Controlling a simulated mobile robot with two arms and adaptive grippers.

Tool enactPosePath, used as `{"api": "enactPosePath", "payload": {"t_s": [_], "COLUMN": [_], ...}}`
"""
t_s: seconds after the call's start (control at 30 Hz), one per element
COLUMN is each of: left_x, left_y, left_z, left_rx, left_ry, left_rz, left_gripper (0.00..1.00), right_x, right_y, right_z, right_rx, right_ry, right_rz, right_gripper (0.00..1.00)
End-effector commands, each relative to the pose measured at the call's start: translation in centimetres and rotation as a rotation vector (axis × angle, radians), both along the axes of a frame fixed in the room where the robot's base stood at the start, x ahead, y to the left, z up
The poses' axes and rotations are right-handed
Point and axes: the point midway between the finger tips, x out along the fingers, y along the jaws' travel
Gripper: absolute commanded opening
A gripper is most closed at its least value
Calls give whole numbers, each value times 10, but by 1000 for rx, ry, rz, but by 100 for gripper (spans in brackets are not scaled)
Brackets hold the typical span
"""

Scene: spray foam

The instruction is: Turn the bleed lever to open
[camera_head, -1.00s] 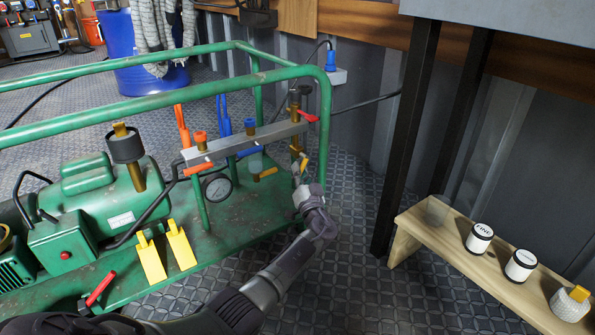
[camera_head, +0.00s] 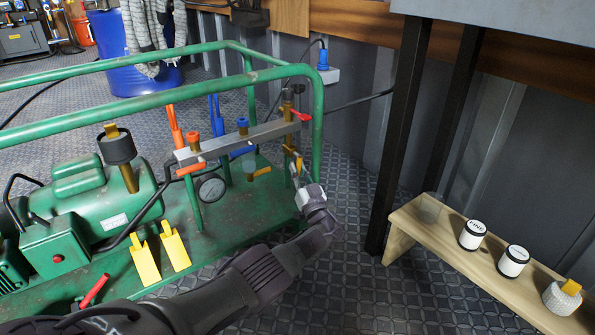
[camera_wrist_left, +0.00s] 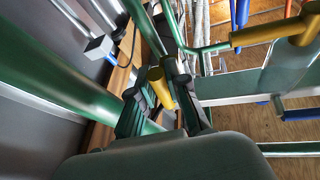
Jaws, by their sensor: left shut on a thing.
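A grey manifold bar (camera_head: 250,137) stands on the green machine frame and carries several coloured valves. A yellow lever (camera_head: 299,164) sits low at the bar's right end. My left gripper (camera_head: 295,171) is at this lever, coming from below and the right. In the left wrist view, the yellow lever (camera_wrist_left: 158,86) lies between the two dark fingers of my left gripper (camera_wrist_left: 160,104), which is shut on it. The exact finger contact is small and partly hidden. My right gripper is not in view. No readable label tells which lever is the bleed lever.
The green rail (camera_head: 317,125) passes close on the right. A wooden bench (camera_head: 440,232) with jars stands further right.

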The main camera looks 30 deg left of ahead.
Motion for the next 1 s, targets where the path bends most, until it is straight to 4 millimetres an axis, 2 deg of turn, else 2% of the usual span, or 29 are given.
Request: {"api": "enactPosePath", "payload": {"t_s": [0.63,0.67,0.8,1.0], "left_x": [0,0,0,1], "left_y": [1,1,1,0], "left_z": [-1,-1,-1,-1], "left_rx": [-8,-8,-7,-7], "left_ry": [-12,-12,-12,-13], "left_rz": [2,2,1,-1], "left_gripper": [0,20,41,41], "right_x": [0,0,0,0], "right_y": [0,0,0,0], "right_z": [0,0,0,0], "right_rx": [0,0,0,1], "right_ry": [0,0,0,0], "right_rz": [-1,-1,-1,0], "right_gripper": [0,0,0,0]}}
